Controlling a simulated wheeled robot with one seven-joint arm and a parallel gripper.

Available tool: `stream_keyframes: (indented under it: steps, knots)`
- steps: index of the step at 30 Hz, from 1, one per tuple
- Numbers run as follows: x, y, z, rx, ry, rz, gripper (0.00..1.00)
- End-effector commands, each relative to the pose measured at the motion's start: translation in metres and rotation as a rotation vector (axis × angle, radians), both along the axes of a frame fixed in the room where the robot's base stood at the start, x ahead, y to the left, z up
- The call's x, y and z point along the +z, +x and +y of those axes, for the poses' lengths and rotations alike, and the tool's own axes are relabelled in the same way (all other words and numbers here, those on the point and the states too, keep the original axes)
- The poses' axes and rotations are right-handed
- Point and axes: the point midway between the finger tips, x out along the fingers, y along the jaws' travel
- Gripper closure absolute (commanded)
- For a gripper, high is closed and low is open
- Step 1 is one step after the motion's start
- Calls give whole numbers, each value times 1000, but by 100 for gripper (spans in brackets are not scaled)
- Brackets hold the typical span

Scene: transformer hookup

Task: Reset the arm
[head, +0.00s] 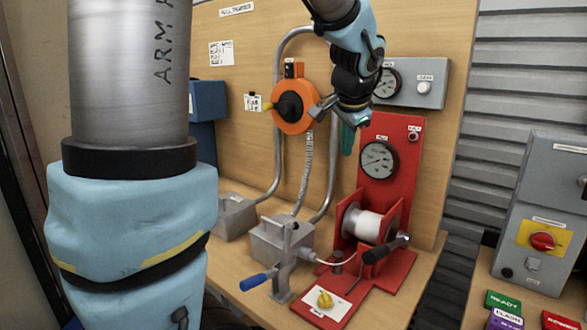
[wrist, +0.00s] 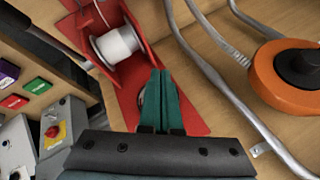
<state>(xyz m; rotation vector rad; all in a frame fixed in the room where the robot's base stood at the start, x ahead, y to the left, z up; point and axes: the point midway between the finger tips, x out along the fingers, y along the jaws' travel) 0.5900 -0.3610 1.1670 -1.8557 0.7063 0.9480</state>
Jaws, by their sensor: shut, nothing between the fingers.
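My gripper (head: 347,141) hangs from my blue and black arm in the upper middle of the head view, in front of the wooden panel. Its teal fingers point down, beside the top left of the red gauge board. In the wrist view my gripper (wrist: 161,78) has its two teal fingers together, with nothing between them. The fingers hide part of the red board and its gauge there. My large arm link fills the left of the head view.
The red winch with a white spool (head: 367,224) stands below my gripper. An orange disc unit (head: 295,122) is just left of it, with grey conduits. A grey gauge box (head: 425,92) is to the right. A grey switch cabinet (head: 560,200) stands far right.

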Motion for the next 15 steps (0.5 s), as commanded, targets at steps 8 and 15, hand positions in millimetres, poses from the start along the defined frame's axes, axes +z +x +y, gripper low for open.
stream_keyframes:
  steps: [8, 15]
  knots:
    - [-112, -53, 138, 577, -214, 260, 100]
    - [-157, -105, 193, 930, -340, 357, 100]
